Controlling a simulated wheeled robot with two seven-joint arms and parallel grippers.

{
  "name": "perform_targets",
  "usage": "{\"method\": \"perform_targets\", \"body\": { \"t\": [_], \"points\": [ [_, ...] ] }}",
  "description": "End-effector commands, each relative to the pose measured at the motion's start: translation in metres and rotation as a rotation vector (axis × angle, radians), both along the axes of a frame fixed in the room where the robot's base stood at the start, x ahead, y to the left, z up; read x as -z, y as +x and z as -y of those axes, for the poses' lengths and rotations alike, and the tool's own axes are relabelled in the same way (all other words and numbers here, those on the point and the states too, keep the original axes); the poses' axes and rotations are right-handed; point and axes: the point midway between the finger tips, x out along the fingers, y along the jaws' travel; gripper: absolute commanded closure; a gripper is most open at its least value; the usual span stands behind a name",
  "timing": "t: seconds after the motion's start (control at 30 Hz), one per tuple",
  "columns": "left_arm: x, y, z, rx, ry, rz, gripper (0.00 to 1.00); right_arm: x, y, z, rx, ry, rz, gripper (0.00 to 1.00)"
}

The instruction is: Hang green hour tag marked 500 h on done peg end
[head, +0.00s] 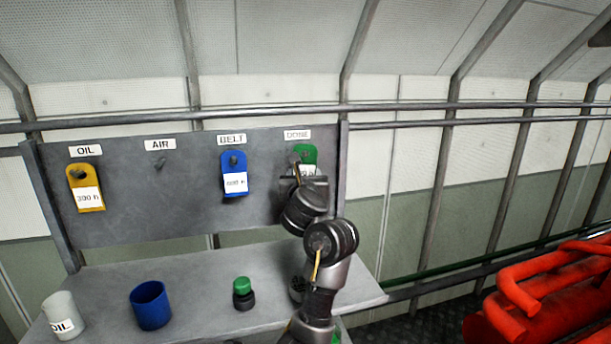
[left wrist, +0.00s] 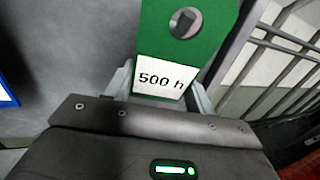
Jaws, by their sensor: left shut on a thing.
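The green hour tag (head: 309,154) is at the DONE position at the right end of the grey board, partly hidden by my left gripper. In the left wrist view the green tag (left wrist: 165,35) shows its white label reading 500 h. A dark round peg end (left wrist: 186,24) shows at the hole in its upper part. My left gripper (head: 304,178) is shut on the lower part of the tag, close to the board; it also shows in the left wrist view (left wrist: 160,92). Whether the tag rests on the peg cannot be told. My right gripper is not in view.
A yellow tag (head: 83,180) hangs under OIL and a blue tag (head: 234,180) under BELT. The AIR peg (head: 160,163) is bare. A grey OIL cup (head: 62,314), a blue cup (head: 150,304) and a green-capped item (head: 243,293) stand on the shelf (head: 205,279). Red pipework (head: 545,285) is at right.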

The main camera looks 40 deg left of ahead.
Motion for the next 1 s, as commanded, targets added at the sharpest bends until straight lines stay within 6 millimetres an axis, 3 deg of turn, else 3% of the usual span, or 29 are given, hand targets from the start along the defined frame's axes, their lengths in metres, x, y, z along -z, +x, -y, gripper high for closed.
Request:
{"method": "perform_targets", "body": {
  "t": [0.03,0.3,0.33,0.5,0.87,1.0],
  "points": [
    [0.011,0.000,-0.003,-0.007,-0.019,-0.014,0.82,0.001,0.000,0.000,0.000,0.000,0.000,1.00],
    [0.011,0.000,-0.003,-0.006,-0.020,-0.014,0.83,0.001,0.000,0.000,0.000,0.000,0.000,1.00],
    [0.011,0.000,-0.003,-0.006,-0.020,-0.014,0.45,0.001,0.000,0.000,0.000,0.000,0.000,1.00],
    [0.009,0.000,-0.002,-0.004,-0.015,-0.010,0.23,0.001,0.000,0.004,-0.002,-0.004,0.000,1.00],
    [0.005,-0.001,0.001,-0.001,-0.011,-0.004,0.21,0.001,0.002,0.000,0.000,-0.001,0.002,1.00],
    [0.004,-0.011,0.009,-0.001,-0.012,0.002,0.21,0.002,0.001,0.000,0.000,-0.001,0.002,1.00]
  ]
}}
